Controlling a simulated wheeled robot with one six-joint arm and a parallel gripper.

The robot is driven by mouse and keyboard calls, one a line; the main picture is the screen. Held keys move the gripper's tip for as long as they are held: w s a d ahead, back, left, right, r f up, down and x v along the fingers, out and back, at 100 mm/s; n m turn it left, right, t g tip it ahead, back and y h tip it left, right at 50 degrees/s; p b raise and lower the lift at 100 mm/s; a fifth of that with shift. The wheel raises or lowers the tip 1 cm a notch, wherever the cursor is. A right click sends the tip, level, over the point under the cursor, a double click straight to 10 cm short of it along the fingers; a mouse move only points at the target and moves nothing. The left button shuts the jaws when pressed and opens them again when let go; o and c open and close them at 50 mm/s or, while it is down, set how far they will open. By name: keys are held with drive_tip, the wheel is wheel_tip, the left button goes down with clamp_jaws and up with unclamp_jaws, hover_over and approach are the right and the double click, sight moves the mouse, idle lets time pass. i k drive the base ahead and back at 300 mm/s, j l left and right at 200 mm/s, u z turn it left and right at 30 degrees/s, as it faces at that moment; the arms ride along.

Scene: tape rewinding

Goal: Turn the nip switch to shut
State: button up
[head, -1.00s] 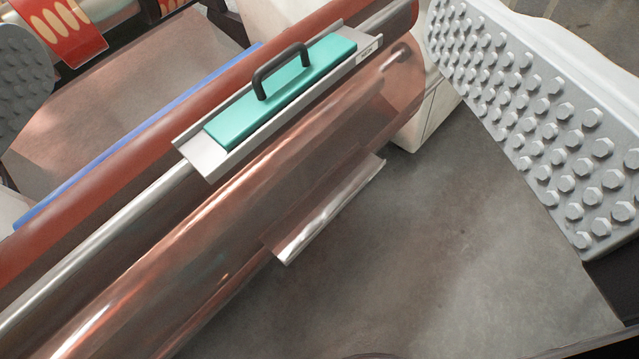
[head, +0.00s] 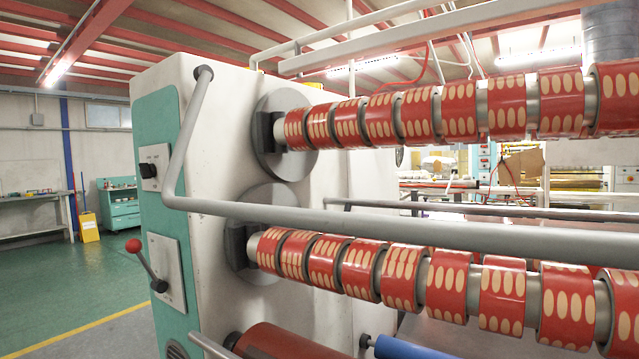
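The white and teal machine side housing (head: 225,120) stands at the left in the head view. On its teal front is a small white plate with a black rotary knob (head: 148,170); the lettering on it is too small to read. Lower down, a larger white plate (head: 169,262) carries a lever with a red ball (head: 133,246) pointing up and left from a black pivot. I cannot tell from the lettering which of these is the nip switch. My gripper is out of view.
A grey bent bar (head: 330,218) crosses in front of the machine. Two shafts bear red tape rolls (head: 420,115) with pale ovals at the right. A red-brown roller (head: 290,342) and a blue one (head: 400,348) lie below. Green floor (head: 90,275) is clear at the left.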

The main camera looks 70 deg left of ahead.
sight(148, 170)
drive_tip(key=u, duration=2.7)
